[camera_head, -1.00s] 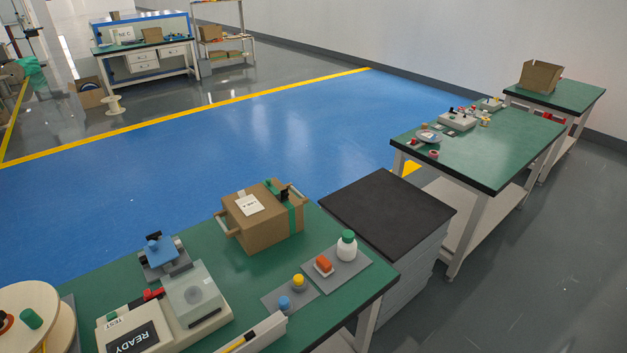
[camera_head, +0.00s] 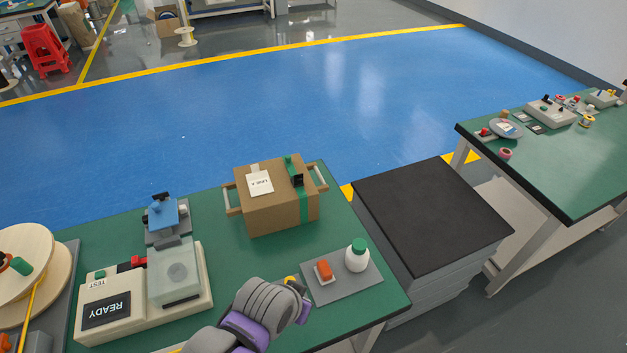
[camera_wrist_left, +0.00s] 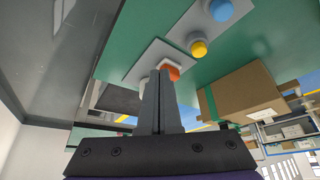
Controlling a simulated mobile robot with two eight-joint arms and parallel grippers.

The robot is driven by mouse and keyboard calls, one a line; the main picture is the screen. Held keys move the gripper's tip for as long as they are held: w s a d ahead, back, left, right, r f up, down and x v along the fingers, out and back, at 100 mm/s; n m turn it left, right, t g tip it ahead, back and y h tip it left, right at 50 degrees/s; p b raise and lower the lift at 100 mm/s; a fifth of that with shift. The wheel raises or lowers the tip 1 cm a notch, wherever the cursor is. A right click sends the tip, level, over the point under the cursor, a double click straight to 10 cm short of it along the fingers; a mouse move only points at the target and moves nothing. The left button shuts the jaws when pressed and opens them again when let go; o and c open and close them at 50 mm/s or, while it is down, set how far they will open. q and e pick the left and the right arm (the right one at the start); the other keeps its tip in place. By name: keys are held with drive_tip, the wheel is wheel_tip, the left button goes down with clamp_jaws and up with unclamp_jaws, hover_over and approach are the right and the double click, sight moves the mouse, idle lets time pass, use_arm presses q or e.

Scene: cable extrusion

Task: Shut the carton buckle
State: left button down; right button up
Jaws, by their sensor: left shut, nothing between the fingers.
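The carton (camera_head: 275,212) is a brown box with handles on two sides, standing on the green bench. A green strap (camera_head: 303,205) runs over it, with a black buckle (camera_head: 297,180) on top near its right end; I cannot tell whether the buckle is open. In the left wrist view the carton (camera_wrist_left: 240,95) shows at right, with part of the strap (camera_wrist_left: 208,106). My left gripper (camera_wrist_left: 160,77) is shut and empty, apart from the carton. In the head view my left arm is at the bench front; its fingertips are mostly hidden. My right gripper is out of view.
An orange block (camera_head: 324,269) and a white bottle with a green cap (camera_head: 357,255) stand on a grey mat right of my arm. The tester (camera_head: 140,300) and a blue fixture (camera_head: 162,213) are left of the carton. A black-topped stack (camera_head: 430,210) stands beside the bench.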

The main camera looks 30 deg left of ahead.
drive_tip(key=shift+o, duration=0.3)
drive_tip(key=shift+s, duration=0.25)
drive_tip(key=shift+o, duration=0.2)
use_arm(q)
drive_tip(key=w+a+r+m+t+y+b, duration=0.1)
drive_tip(key=w+a+r+m+y+b, duration=0.1)
drive_tip(key=w, duration=0.8)
drive_tip(key=w+a+r+m+t+y+b, duration=0.1)
drive_tip(key=w+a+r+m+y, duration=0.2)
drive_tip(key=w+m+y, duration=0.3)
drive_tip(key=w+r+y, duration=0.1)
drive_tip(key=w, duration=0.2)
drive_tip(key=shift+w+r+t+y+b, duration=0.2)
drive_tip(key=shift+w+t+y+b, duration=0.1)
drive_tip(key=shift+w+t+b, duration=0.1)
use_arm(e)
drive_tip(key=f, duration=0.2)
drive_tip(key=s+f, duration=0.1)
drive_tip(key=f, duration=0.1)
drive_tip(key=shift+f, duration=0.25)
use_arm(q)
drive_tip(key=shift+a, duration=0.1)
approach(301, 182)
wheel_tip(301, 182, down, 3)
drive_tip(key=a, duration=0.1)
drive_tip(key=shift+w+a+r, duration=0.1)
drive_tip(key=shift+w+a, duration=1.6)
drive_tip(key=shift+w, duration=0.1)
